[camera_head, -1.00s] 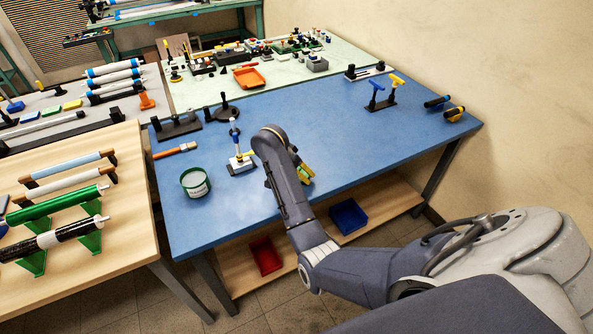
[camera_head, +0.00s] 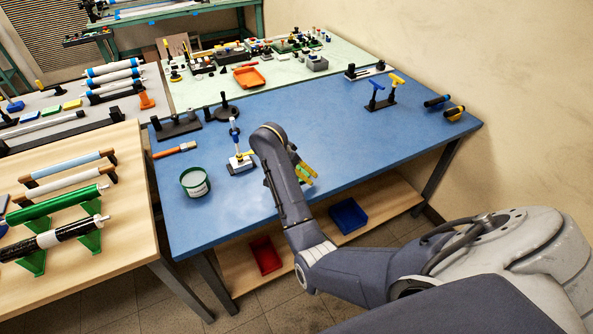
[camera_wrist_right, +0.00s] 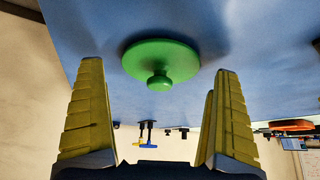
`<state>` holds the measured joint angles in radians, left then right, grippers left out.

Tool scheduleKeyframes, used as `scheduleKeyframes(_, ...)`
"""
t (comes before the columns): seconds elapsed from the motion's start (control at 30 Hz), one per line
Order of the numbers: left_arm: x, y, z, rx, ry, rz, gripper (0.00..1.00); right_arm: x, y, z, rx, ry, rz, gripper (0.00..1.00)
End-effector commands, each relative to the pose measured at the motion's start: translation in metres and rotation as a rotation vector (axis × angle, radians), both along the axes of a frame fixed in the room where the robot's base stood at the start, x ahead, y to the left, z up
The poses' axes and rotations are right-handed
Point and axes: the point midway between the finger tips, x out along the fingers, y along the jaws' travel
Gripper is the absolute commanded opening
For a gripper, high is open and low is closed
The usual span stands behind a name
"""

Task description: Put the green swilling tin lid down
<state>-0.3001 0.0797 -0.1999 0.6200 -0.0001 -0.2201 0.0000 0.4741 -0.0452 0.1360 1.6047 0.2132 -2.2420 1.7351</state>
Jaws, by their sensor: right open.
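The green lid (camera_wrist_right: 160,52), a round disc with a knob, lies knob-up on the blue table in the right wrist view. In the head view my right arm hides it. My right gripper (camera_wrist_right: 160,70) has its yellow fingers spread wide, with the lid just beyond the fingertips and nothing held. The gripper also shows in the head view (camera_head: 305,173), low over the table's front part. The green tin (camera_head: 195,182) with a pale label stands open to the left on the blue table. My left gripper is not in view.
A small stand with a white base (camera_head: 241,165) sits between the tin and my right arm. A brush (camera_head: 175,150) lies behind the tin. Blue and yellow T-handled tools (camera_head: 381,94) stand at the back right. The table's right middle (camera_head: 345,135) is clear.

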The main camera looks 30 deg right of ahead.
Motion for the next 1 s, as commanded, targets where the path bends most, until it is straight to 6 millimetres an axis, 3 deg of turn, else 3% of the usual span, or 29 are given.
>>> scheduleKeyframes(0.5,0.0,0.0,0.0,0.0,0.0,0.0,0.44,-0.009,0.03,0.052,0.003,-0.002,0.001,1.0)
scheduleKeyframes(1.0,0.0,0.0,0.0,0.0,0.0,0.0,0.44,-0.01,0.032,0.058,0.001,-0.001,0.0,1.0)
